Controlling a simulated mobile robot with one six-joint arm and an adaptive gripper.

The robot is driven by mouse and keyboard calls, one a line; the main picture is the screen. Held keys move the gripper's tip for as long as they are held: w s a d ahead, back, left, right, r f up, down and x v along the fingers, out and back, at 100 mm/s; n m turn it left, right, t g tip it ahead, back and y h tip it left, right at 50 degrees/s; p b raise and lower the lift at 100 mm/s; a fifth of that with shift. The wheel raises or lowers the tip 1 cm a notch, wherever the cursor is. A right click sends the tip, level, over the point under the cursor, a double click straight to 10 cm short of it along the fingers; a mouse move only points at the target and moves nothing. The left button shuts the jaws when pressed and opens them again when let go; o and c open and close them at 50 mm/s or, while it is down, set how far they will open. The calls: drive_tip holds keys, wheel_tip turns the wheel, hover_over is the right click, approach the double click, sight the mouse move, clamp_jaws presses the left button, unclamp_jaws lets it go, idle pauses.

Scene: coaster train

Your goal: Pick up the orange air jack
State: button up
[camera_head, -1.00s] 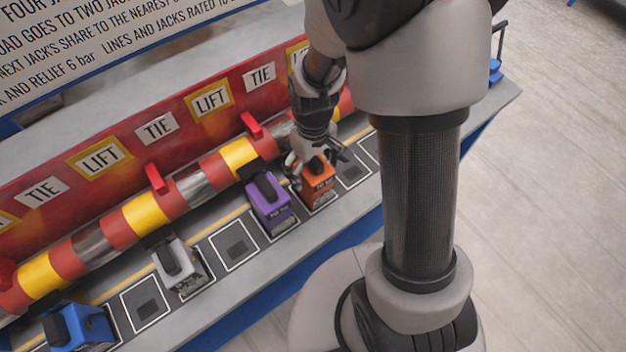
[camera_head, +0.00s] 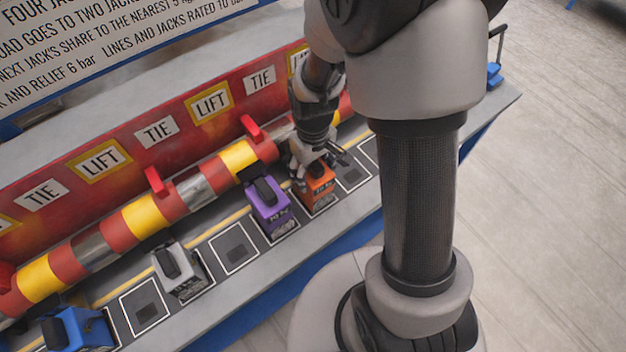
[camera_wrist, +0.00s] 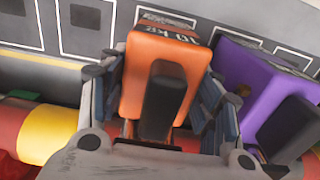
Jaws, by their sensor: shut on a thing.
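The orange air jack (camera_head: 318,183) stands in a white-outlined bay on the bench. In the wrist view the orange jack (camera_wrist: 160,62) sits between the two fingers, its dark handle toward the camera. My gripper (camera_head: 318,165) is over it from above, and in the wrist view my gripper (camera_wrist: 158,95) is shut on its sides. In the head view the gripper hides the jack's top. Its underside is hidden, so I cannot tell whether it still touches the bench.
A purple jack (camera_head: 268,208) stands close beside it on the left, also near the right finger in the wrist view (camera_wrist: 248,80). A grey jack (camera_head: 180,270) and blue jack (camera_head: 78,330) stand further left. A red and yellow pipe (camera_head: 147,212) runs behind.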

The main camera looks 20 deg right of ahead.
clamp_jaws()
drive_tip(key=shift+w+r, duration=0.1)
idle(0.3)
